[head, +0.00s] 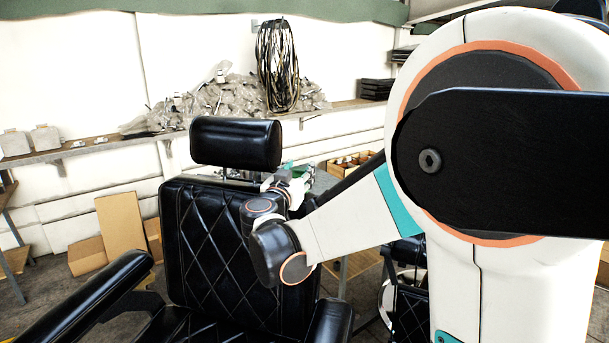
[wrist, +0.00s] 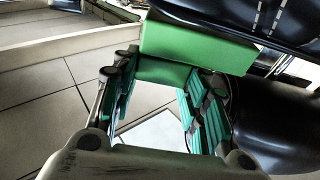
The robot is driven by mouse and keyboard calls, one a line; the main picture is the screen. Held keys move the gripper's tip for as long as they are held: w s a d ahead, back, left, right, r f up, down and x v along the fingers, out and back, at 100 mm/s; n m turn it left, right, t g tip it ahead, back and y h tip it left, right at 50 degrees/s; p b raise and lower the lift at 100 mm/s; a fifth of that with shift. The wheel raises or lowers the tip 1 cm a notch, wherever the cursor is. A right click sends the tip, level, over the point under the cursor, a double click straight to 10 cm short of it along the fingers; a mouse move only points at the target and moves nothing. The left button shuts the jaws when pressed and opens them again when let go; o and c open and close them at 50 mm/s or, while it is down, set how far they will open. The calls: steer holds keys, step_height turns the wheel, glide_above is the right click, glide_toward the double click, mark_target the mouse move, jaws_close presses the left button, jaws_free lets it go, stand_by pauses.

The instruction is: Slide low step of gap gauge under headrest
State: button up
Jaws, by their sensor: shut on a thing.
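The black headrest (head: 235,142) stands on a post above the quilted backrest (head: 215,245) of the barber chair. In the wrist view the headrest (wrist: 215,18) fills the top right, and a smooth black part of the chair (wrist: 275,125) is at the right. The green gap gauge (wrist: 198,46) has a stepped shape. My gripper (wrist: 163,82) is shut on its nearer part, with a teal-padded finger on each side. The gauge's far part borders the headrest edge; I cannot tell whether they touch or overlap. In the head view my gripper (head: 293,184) is right of and below the headrest.
A wall shelf (head: 75,148) with clutter runs behind the chair. The armrests (head: 85,300) stand toward the front. A wooden compartment box (head: 350,162) is behind my arm. Tiled floor (wrist: 50,100) shows at left in the wrist view.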

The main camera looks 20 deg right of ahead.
steer(key=shift+w+a+b, duration=0.35)
steer(key=shift+w+a, duration=0.65)
steer(key=shift+a, duration=0.15)
steer(key=o, duration=1.3)
steer(key=shift+c, duration=0.2)
steer(key=shift+s+d, duration=0.1)
steer(key=shift+s+d, duration=0.55)
steer(key=shift+s, duration=0.05)
steer(key=shift+s+d+r, duration=0.1)
steer(key=shift+s+d, duration=0.75)
steer(key=shift+d, duration=0.25)
steer(key=shift+s+d+r, duration=0.1)
steer(key=shift+s+d, duration=0.75)
steer(key=shift+d, duration=0.2)
